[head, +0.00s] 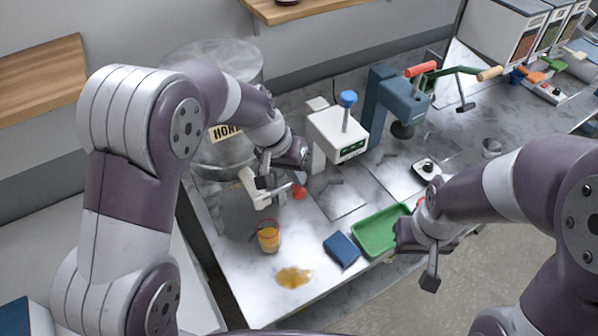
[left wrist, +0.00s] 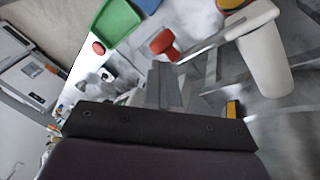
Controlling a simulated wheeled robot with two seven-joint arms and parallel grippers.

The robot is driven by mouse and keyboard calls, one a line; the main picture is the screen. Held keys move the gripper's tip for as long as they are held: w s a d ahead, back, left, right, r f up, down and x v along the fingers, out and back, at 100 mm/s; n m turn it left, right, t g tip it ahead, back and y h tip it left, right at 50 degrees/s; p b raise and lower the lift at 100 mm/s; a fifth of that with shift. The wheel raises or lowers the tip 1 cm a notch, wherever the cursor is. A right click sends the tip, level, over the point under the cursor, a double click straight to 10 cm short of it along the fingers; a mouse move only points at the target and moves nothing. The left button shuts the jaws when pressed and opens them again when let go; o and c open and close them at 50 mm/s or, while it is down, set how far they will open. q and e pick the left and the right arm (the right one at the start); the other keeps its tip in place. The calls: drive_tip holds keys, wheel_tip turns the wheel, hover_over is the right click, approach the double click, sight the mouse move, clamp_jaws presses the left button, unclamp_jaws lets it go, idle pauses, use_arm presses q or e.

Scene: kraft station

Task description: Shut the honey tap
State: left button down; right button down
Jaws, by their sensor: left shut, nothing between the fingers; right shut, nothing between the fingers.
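The steel honey tank (head: 222,155) stands behind my left arm, which hides much of it. Its pale tap spout (head: 252,188) also shows in the left wrist view (left wrist: 262,60). The tap lever (left wrist: 205,46) sticks out sideways from the spout and ends in a red knob (head: 299,192), seen too in the wrist view (left wrist: 163,42). My left gripper (head: 270,190) is shut and empty beside the spout and lever; I cannot tell whether it touches the lever. A glass with honey (head: 268,240) stands below. My right gripper (head: 430,270) is shut and empty near the table's front edge.
A honey puddle (head: 293,277) lies in front of the glass. A blue sponge (head: 341,249) and green tray (head: 375,233) are to the right. A white machine with a blue knob (head: 338,130) and a blue press (head: 385,100) stand behind.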

use_arm(q)
drive_tip(key=shift+s+a+f, duration=0.2)
drive_tip(key=shift+s, duration=0.05)
drive_tip(key=shift+s+a, duration=0.15)
drive_tip(key=shift+a+r, duration=0.25)
drive_tip(key=shift+r, duration=0.05)
drive_tip(key=b+v, duration=0.2)
drive_tip(key=v, duration=0.4)
drive_tip(key=shift+a+r, duration=0.15)
drive_tip(key=shift+r, duration=0.05)
drive_tip(key=p+v, duration=0.1)
drive_tip(key=v, duration=0.1)
drive_tip(key=p+v, duration=0.3)
drive_tip(key=shift+d+r, duration=0.25)
drive_tip(key=shift+r, duration=0.25)
